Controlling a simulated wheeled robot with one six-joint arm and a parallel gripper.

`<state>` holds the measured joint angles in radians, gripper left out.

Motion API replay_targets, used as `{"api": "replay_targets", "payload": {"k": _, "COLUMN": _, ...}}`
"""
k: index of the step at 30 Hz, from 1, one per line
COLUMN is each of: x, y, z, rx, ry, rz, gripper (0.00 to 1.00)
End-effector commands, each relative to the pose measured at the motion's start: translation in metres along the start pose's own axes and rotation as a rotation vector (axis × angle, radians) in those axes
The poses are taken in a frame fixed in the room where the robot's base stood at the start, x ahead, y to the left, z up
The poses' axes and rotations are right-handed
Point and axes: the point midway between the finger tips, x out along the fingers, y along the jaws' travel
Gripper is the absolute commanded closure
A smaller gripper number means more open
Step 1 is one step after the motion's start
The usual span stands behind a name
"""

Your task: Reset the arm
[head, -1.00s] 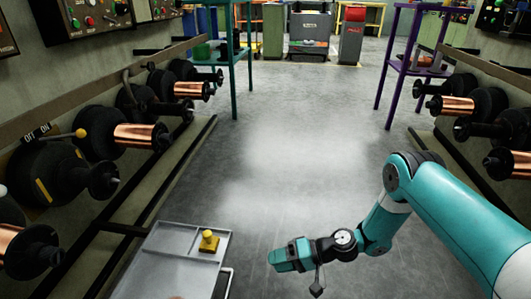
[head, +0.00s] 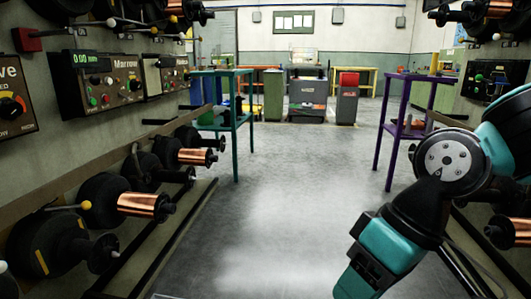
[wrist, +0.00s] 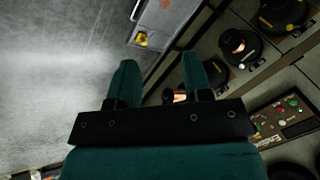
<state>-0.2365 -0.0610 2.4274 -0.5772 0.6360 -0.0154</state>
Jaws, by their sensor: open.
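My teal arm is at the right of the head view, folded up with its wrist hanging toward the bottom edge. The fingertips are not seen in the head view. In the wrist view my gripper (wrist: 158,75) shows two teal fingers spread apart with nothing between them. Behind them are the floor and the spool rack.
Racks of copper spools (head: 142,204) line the left wall below control panels (head: 110,82). A teal table (head: 235,120) and a purple table (head: 402,133) flank the clear aisle floor (head: 280,200). A grey tray (wrist: 158,22) with a yellow piece (wrist: 142,40) shows in the wrist view.

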Motion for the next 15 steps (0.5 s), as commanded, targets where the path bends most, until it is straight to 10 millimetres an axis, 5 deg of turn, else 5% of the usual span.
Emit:
{"api": "replay_targets", "payload": {"k": 8, "x": -0.032, "y": -0.019, "z": 0.06, "rx": 0.004, "ry": -0.003, "rz": 0.114, "gripper": 0.55}}
{"api": "replay_targets", "payload": {"k": 15, "x": -0.09, "y": -0.043, "z": 0.042, "rx": 0.006, "ry": -0.007, "rz": 0.107, "gripper": 0.55}}
